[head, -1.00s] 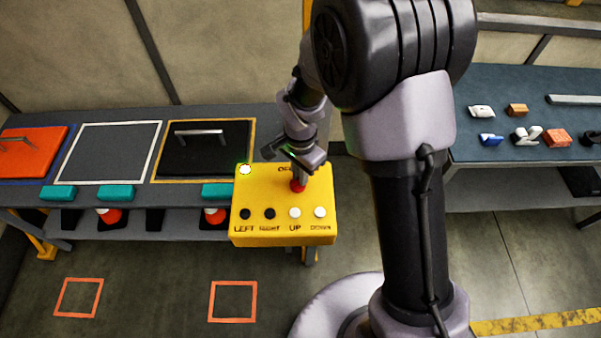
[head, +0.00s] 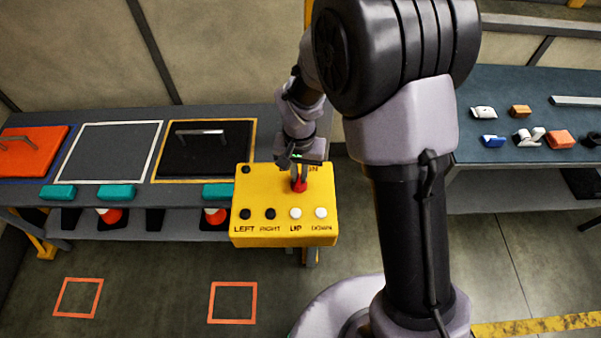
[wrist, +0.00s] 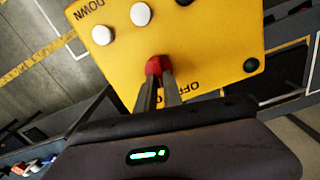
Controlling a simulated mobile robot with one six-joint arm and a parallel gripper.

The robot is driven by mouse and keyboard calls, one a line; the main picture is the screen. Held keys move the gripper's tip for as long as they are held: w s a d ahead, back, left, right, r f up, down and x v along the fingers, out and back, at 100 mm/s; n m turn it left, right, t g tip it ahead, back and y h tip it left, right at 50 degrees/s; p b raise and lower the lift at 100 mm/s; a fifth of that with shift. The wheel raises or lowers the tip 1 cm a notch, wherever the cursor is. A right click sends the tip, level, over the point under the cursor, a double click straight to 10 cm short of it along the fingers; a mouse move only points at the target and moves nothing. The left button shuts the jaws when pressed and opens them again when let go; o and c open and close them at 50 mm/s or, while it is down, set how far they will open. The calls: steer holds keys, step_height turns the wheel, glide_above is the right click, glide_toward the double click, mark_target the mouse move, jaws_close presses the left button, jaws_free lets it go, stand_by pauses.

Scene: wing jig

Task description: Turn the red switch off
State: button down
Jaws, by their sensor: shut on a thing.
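The yellow control box (head: 285,232) stands on a post in front of the bench. The red switch (head: 300,187) is on its top near the back right, partly covered by my gripper (head: 299,172). In the wrist view, the jaws of my gripper (wrist: 160,76) are shut on the red switch (wrist: 154,65). The word OFF shows beside the jaws in the wrist view, partly hidden. In the head view the end of the word ON shows to the right of the gripper. The round lamp (head: 246,169) at the box's back left corner is dark; it also shows dark in the wrist view (wrist: 251,65).
Two black buttons, LEFT (head: 245,214) and RIGHT (head: 270,214), and two white ones, UP (head: 295,213) and DOWN (head: 321,213), line the box's front. The bench behind holds an orange panel (head: 30,158) and a black panel (head: 205,160). Small parts lie on the right table (head: 480,190).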

steer(key=n, duration=0.5)
steer(key=shift+a+n, duration=0.25)
steer(key=shift+n, duration=0.05)
steer(key=n, duration=0.5)
steer(key=shift+a+p, duration=0.2)
steer(key=shift+p, duration=0.15)
steer(key=shift+n, duration=0.3)
steer(key=c, duration=1.5)
jaws_free()
steer(key=shift+s, duration=0.1)
step_height(320, 180, up, 18)
steer(key=p, duration=0.3)
steer(key=shift+f, duration=0.25)
